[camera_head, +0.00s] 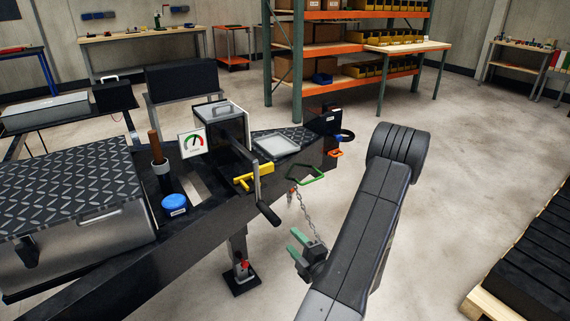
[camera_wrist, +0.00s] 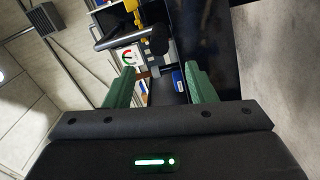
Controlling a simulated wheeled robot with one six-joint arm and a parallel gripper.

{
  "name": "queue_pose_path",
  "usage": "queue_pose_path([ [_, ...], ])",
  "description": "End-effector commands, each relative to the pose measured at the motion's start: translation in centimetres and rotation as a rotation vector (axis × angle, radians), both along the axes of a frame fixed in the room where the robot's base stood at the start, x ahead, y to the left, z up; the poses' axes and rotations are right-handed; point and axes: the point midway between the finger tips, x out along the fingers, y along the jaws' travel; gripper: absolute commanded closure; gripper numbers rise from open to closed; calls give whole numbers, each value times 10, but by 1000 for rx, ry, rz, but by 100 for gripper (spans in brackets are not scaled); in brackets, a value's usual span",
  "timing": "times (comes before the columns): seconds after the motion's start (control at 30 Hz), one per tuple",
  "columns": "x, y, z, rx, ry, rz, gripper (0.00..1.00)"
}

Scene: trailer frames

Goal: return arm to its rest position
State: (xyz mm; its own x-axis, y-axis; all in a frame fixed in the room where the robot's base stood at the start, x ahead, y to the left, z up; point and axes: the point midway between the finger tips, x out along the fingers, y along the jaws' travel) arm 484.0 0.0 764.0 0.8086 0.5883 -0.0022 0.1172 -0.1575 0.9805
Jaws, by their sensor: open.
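My gripper (camera_head: 297,244) has green fingers and hangs beside the trailer frame, below and to the right of the black crank handle. My dark arm link stands large in front of it on the right. In the wrist view my gripper (camera_wrist: 158,88) shows its two green fingers spread apart, with nothing held between them. Beyond the fingers lie the crank handle (camera_wrist: 120,38), a gauge card (camera_wrist: 128,57) and a blue-capped part (camera_wrist: 178,80). The trailer frame (camera_head: 215,222) runs across the left half of the head view.
A chain (camera_head: 306,214) hangs from the frame close to my gripper. A jack leg (camera_head: 240,262) stands on the floor to its left. A pallet with dark slats (camera_head: 535,255) lies at the right. Orange shelving (camera_head: 343,47) stands behind. The floor between is clear.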

Motion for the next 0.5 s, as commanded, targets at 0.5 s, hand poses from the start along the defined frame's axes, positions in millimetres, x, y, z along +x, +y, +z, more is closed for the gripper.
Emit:
queue_pose_path([
  [0.5, 66, 49, 1, -1, -3, 5, 50],
])
